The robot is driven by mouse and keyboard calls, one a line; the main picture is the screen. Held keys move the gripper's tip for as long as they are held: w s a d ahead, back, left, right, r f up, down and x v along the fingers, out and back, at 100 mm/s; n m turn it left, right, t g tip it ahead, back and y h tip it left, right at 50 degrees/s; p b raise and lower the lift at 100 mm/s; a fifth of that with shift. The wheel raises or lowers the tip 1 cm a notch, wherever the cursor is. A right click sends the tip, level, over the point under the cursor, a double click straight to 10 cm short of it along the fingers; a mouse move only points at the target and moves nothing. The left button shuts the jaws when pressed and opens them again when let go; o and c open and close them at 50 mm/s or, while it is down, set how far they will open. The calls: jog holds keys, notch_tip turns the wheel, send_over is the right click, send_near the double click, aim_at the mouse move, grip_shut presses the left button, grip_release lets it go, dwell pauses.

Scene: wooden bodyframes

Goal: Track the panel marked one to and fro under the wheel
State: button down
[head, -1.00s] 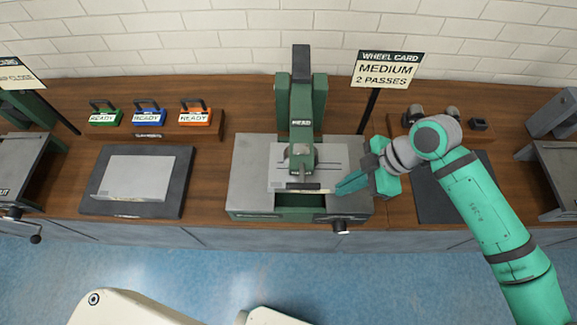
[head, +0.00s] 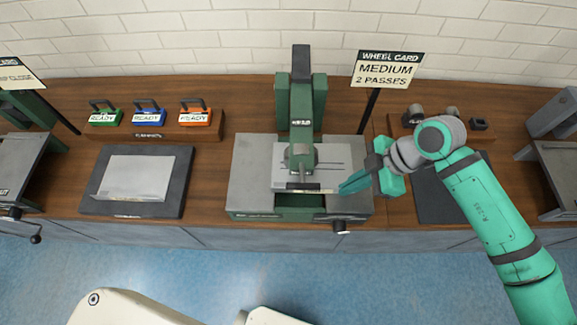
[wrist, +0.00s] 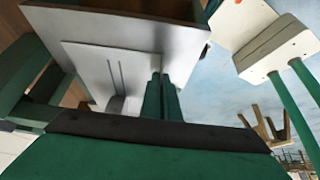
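A pale grey panel (head: 325,178) with thin dark lines lies flat on the bed of the green wheel machine (head: 301,100), under its wheel head (head: 302,158). No number can be read on it. My gripper (head: 343,189) is at the panel's right edge, its long fingers close together. In the wrist view the fingers (wrist: 161,78) meet the edge of the panel (wrist: 105,72), and two grooves show in the sheet. The fingers appear shut on that edge. The wheel's contact with the panel is hidden by the head.
A card (head: 387,70) reads "MEDIUM 2 PASSES". Another pale sheet (head: 137,178) lies on a dark mat (head: 92,205) at left. Green, blue and orange blocks (head: 148,116) marked READY stand behind it. A dark mat (head: 430,195) lies right, partly behind my arm.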

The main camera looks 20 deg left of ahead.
jog(key=shift+s+a, duration=0.35)
jog(key=shift+a, duration=0.65)
jog(key=shift+s+a, duration=0.3)
jog(key=shift+a, duration=0.7)
jog(key=shift+s+a, duration=0.35)
jog(key=shift+a, duration=0.65)
jog(key=c, duration=1.4)
grip_release()
jog(key=shift+w+d, duration=0.25)
jog(key=shift+d, duration=0.55)
jog(key=shift+w+d, duration=0.3)
jog(key=shift+d, duration=0.5)
jog(key=shift+w+d, duration=0.25)
jog(key=shift+d, duration=0.55)
